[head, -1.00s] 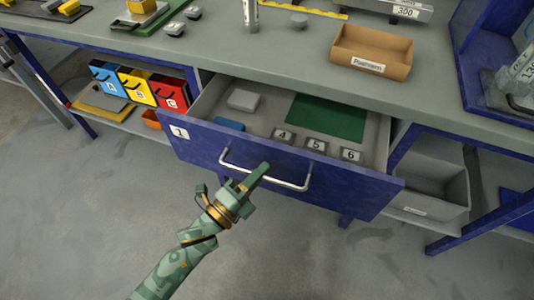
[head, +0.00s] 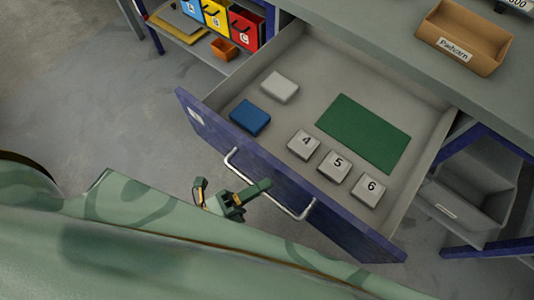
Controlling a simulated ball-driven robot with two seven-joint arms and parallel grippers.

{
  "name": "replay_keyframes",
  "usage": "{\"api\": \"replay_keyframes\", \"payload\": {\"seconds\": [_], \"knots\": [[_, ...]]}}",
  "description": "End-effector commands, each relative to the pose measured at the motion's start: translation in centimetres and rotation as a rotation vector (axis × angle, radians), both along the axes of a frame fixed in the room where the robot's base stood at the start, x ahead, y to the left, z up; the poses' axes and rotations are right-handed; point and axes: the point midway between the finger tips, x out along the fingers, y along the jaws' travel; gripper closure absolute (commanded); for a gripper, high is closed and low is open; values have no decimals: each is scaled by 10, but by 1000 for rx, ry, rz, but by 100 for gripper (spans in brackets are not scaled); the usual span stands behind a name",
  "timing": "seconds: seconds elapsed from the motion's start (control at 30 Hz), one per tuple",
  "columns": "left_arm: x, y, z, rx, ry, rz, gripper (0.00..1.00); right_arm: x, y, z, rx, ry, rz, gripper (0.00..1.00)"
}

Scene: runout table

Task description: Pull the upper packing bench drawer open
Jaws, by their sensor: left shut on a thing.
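The upper drawer (head: 285,172) of the packing bench stands well out from the bench, and its inside shows. Its blue front carries a silver bar handle (head: 297,213). My left gripper (head: 262,188) is shut on the handle near its middle. In the drawer lie a white block (head: 279,86), a blue block (head: 250,117), a green mat (head: 363,133) and grey blocks marked 4 (head: 303,144), 5 (head: 334,167) and 6 (head: 368,190). My right gripper is not in view.
A cardboard bin (head: 463,36) stands on the bench top. Blue, yellow and red bins (head: 244,28) and a small orange bin (head: 224,49) sit on the shelf at upper left. A grey bin (head: 463,190) is at right. My own green body covers the lower left.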

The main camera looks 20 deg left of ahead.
Motion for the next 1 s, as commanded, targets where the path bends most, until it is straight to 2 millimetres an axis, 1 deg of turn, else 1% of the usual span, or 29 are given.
{"api": "replay_keyframes", "payload": {"seconds": [0.1,0.4,0.43,0.47,0.5,1.0], "knots": [[-3,1,-1,1,3,-1,100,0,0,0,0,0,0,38],[-3,1,-2,3,3,-1,100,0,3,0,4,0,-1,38],[-3,1,-2,3,3,-1,79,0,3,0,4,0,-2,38],[-3,1,-2,3,3,-1,71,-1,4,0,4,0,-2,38],[-3,1,-1,3,3,-1,66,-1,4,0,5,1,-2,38],[-2,1,0,1,1,0,66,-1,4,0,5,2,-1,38]]}}
